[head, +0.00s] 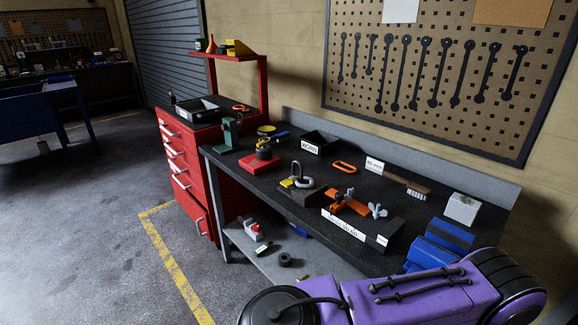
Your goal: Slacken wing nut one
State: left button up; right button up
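A low dark block (392,229) with a white label stands near the front edge of the workbench. An orange clamp-like part (347,205) lies on it. A grey wing nut (349,194) shows at the orange part, and another grey wing nut (378,211) stands to its right. The label's text is too small to read surely, and I cannot tell which wing nut is number one or how tight either is. Neither of my grippers is in view.
The dark workbench (228,165) also bears a shackle-like grey part (303,178), an orange ring (345,167), a brush (417,190), a black bin marked WORN (320,143), a white block (462,208) and blue blocks (438,245). A red drawer cabinet (185,165) stands left.

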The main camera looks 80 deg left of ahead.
aim_at(346, 199)
jog(key=u, duration=1.9)
